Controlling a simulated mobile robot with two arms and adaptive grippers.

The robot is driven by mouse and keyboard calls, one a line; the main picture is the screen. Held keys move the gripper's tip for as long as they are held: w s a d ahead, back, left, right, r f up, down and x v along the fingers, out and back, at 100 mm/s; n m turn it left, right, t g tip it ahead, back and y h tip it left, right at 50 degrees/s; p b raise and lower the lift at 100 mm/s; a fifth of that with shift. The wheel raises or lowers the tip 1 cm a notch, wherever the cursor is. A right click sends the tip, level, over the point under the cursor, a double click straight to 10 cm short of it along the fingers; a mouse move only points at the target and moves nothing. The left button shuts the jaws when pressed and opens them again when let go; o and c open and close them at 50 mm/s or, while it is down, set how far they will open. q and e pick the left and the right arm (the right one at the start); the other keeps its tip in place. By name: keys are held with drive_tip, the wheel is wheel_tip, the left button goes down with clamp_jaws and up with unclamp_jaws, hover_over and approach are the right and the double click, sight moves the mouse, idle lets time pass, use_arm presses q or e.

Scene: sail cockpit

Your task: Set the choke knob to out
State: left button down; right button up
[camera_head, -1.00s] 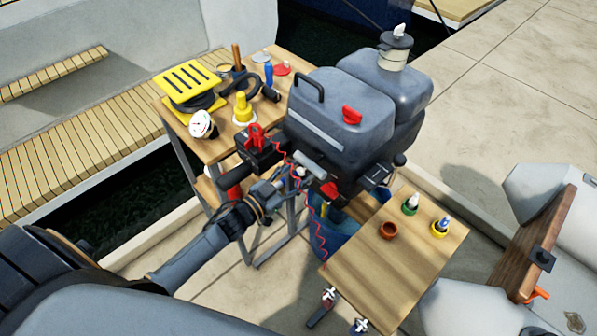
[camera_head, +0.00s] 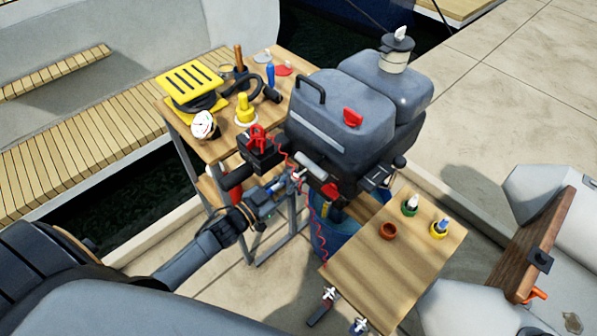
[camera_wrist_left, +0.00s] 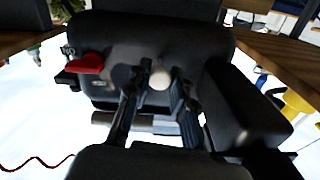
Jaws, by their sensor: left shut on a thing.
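The outboard motor (camera_head: 345,110) has a dark grey cowl, with a red part on top and a grey tiller handle at its near side. In the left wrist view a pale round knob (camera_wrist_left: 160,78), apparently the choke knob, is on the motor's dark front panel (camera_wrist_left: 115,50). My left gripper (camera_head: 292,181) reaches the motor's front from the lower left. In the left wrist view its two fingers (camera_wrist_left: 156,84) are shut on the knob, one on each side. How far the knob stands out from the panel is hard to tell. My right gripper is out of view.
A red lever (camera_wrist_left: 88,64) is beside the knob. A red coiled cord (camera_head: 312,205) hangs near my gripper. A wooden side table (camera_head: 385,265) holds small bottles and a brown pot. A back bench (camera_head: 215,145) carries a yellow reel and tools. A blue bucket (camera_head: 325,240) is below.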

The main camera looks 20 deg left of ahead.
use_arm(q)
drive_tip(key=shift+f, duration=0.1)
drive_tip(key=c, duration=1.1)
unclamp_jaws()
drive_tip(key=shift+s+a, duration=0.1)
drive_tip(key=shift+s, duration=0.05)
drive_tip(key=v, duration=1.2)
